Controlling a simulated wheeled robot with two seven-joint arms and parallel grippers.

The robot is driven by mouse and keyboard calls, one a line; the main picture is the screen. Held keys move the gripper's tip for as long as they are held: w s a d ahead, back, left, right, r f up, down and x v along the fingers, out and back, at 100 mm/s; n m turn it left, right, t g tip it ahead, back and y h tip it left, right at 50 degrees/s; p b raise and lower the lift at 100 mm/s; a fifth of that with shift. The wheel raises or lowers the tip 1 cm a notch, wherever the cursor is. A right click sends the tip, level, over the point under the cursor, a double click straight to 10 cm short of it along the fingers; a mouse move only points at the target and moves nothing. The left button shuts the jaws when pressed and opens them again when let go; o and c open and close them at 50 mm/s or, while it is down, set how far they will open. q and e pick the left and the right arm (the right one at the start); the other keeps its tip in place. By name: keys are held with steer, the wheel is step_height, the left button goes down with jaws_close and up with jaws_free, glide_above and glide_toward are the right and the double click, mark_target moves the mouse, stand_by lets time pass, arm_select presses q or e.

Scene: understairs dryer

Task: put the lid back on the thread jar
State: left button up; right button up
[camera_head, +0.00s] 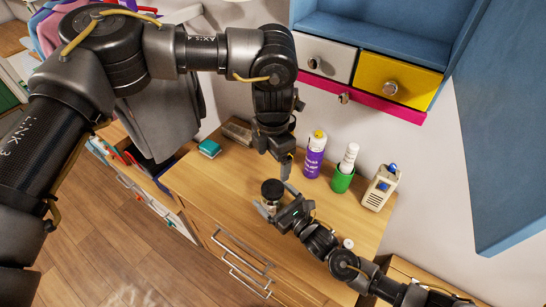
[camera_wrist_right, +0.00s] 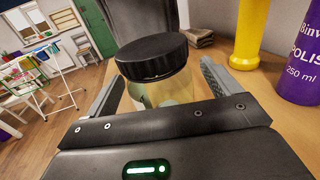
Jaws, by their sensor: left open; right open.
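The thread jar (camera_head: 270,204) stands on the wooden counter with the black lid (camera_head: 272,187) on top. In the right wrist view the clear, yellowish jar (camera_wrist_right: 168,90) is between my right gripper's fingers, and the lid (camera_wrist_right: 152,56) covers its mouth, looking slightly tilted; I cannot tell if it is seated. My right gripper (camera_head: 277,202) is open around the jar, with a visible gap at the right finger. My left gripper (camera_head: 287,168) is open and empty, pointing down, just behind and to the right of the lid.
A teal box (camera_head: 209,148) and a folded stack (camera_head: 237,130) lie at the back left. Drawers (camera_head: 400,80) overhang behind.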

steer(key=b+v, duration=0.2)
steer(key=v, duration=0.7)
steer(key=shift+f, duration=0.15)
steer(key=shift+s+d+b, duration=0.35)
steer(key=shift+s+d, duration=0.1)
steer(key=shift+r, duration=0.2)
